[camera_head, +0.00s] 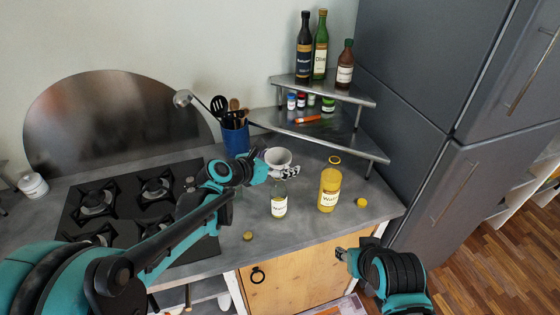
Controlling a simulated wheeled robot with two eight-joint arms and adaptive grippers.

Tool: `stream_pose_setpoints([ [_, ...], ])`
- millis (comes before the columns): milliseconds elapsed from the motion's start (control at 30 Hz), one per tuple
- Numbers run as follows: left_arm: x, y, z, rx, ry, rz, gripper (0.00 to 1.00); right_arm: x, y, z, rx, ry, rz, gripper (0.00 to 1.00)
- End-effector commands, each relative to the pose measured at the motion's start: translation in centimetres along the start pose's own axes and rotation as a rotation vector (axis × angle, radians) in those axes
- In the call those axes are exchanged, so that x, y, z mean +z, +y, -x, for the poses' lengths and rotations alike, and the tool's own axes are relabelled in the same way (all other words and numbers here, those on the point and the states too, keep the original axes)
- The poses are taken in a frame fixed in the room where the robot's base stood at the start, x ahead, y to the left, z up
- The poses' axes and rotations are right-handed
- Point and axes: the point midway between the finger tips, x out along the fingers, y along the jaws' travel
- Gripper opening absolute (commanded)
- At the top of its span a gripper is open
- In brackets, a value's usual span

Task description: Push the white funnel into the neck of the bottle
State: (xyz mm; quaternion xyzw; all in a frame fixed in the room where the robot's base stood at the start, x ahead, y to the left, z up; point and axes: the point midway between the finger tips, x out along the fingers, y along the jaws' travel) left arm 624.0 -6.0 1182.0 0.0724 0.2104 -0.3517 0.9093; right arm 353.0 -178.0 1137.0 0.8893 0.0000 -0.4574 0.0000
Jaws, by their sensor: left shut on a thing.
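The white funnel (278,155) is held by my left gripper (286,173), which is shut on it. The funnel's wide mouth faces up, and its spout is hidden behind the fingers. A clear bottle with a white label (279,203) stands upright on the counter, just below the funnel in the picture. Whether the spout touches the neck cannot be told. My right gripper (341,254) is in front of the counter's front edge, away from the bottle. Its fingers are too small to read as open or shut.
A yellow bottle (329,188) stands right of the clear one. Small caps lie on the counter, a yellow one (361,203) and a brownish one (247,236). A blue utensil holder (235,137) and a corner shelf (330,141) stand behind. A gas hob (130,222) is at left.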

Motion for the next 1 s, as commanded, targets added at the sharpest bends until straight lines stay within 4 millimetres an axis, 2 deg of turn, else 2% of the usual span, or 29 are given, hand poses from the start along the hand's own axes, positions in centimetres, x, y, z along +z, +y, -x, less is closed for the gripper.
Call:
stream_pose_setpoints([
  [800,-1.9,0.0,-0.9,0.000,0.000,0.000,0.66,1.0,0.0,-1.5,0.000,0.000,0.000,0.40],
  [833,-1.8,0.0,-0.9,0.000,0.000,0.000,0.96,1.0,0.0,-1.4,0.000,0.000,0.000,0.40],
  [867,-1.8,0.0,-0.9,0.000,0.000,0.000,1.00,1.0,0.0,-1.4,0.000,0.000,0.000,0.40],
  [1000,-1.8,0.0,-0.9,0.000,0.000,0.000,1.00,1.0,0.0,-1.4,0.000,0.000,0.000,0.40],
])
